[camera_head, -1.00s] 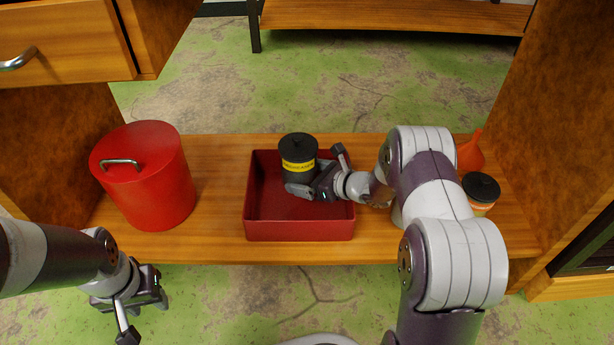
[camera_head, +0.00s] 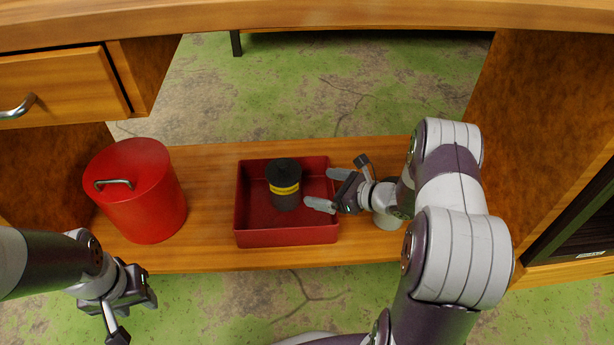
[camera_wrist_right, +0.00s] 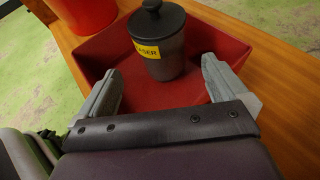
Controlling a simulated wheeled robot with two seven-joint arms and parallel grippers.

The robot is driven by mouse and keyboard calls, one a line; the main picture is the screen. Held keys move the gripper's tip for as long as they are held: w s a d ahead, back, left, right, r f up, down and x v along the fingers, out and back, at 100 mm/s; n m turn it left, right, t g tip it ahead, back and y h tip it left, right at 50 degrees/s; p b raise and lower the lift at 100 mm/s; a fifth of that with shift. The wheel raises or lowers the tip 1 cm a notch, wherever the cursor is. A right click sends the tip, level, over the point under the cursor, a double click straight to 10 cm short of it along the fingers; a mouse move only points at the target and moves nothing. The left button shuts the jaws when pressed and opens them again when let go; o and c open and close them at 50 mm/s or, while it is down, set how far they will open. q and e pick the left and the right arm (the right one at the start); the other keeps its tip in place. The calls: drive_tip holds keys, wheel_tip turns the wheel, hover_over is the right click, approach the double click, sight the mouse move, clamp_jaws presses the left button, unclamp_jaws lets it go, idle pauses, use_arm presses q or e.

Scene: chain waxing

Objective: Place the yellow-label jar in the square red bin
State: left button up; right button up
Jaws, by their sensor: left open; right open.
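The dark jar with a yellow label (camera_head: 284,184) stands upright inside the square red bin (camera_head: 287,237), towards its back. It also shows in the right wrist view (camera_wrist_right: 158,45), with its black lid and knob on top. My right gripper (camera_head: 326,190) is open and empty at the bin's right side, its fingers pointing towards the jar and apart from it. In the right wrist view its two fingers (camera_wrist_right: 160,88) are spread, with the jar beyond them. My left gripper (camera_head: 128,308) is open and empty at the lower left, in front of the shelf.
A round red canister (camera_head: 137,190) with a metal handle stands on the wooden shelf (camera_head: 208,205) left of the bin. A drawer (camera_head: 60,85) overhangs at the upper left. A wooden side panel (camera_head: 545,120) bounds the right. My right arm covers the shelf's right part.

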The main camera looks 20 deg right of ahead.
wheel_tip(320, 180, up, 6)
drive_tip(key=d+m+g+h, duration=0.1)
drive_tip(key=m+g+h, duration=0.45)
drive_tip(key=m, duration=1.75)
drive_tip(key=s+a+r+m+g+h, duration=0.1)
drive_tip(key=s+a+m+g, duration=0.1)
drive_tip(key=s+m, duration=0.7)
drive_tip(key=s+a+r+m+g+h, duration=0.1)
drive_tip(key=s+a+m, duration=0.4)
drive_tip(key=s+m, duration=0.5)
drive_tip(key=shift+a+r+m+g+h, duration=0.3)
drive_tip(key=shift+r+m+g+h, duration=0.05)
drive_tip(key=shift+r+m, duration=0.4)
